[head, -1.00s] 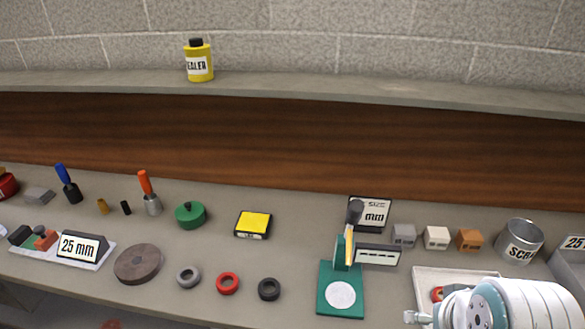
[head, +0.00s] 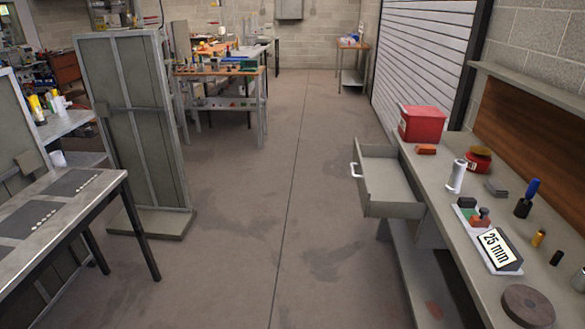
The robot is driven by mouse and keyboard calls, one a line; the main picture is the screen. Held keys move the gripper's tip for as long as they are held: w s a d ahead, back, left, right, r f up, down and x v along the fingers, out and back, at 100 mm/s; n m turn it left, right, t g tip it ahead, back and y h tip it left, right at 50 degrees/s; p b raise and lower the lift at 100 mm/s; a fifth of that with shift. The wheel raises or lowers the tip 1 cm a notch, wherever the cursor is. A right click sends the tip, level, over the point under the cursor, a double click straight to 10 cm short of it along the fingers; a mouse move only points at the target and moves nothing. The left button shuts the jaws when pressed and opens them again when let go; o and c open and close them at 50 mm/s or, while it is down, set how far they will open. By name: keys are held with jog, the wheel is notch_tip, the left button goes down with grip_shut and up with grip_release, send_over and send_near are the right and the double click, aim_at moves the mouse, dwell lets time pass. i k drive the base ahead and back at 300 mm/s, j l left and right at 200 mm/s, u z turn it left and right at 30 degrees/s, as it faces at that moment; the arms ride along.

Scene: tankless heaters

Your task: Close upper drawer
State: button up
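An open grey drawer (head: 388,208) sticks out to the left from under the workbench on the right in the head view. Its inside looks empty. It has a white handle (head: 354,171) on its front, facing the aisle. Below it, a grey panel and a low shelf of the bench show. No second drawer is clearly seen. My gripper is not in the head view now.
The grey workbench top (head: 458,222) carries a red box (head: 422,124), a white cylinder (head: 457,177) and a "25 mm" sign (head: 500,249). The concrete floor (head: 285,200) of the aisle is clear. A dark-topped table (head: 60,205) and a grey cabinet (head: 135,130) stand on the left.

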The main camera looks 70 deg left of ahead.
aim_at(385, 191)
jog(key=u, duration=2)
jog(key=i+j, duration=0.15)
jog(key=i, duration=0.55)
jog(key=i+j, duration=0.15)
jog(key=i, duration=0.5)
jog(key=i+j, duration=0.15)
jog(key=i, duration=0.55)
jog(key=i+j, duration=0.15)
jog(key=i, duration=0.5)
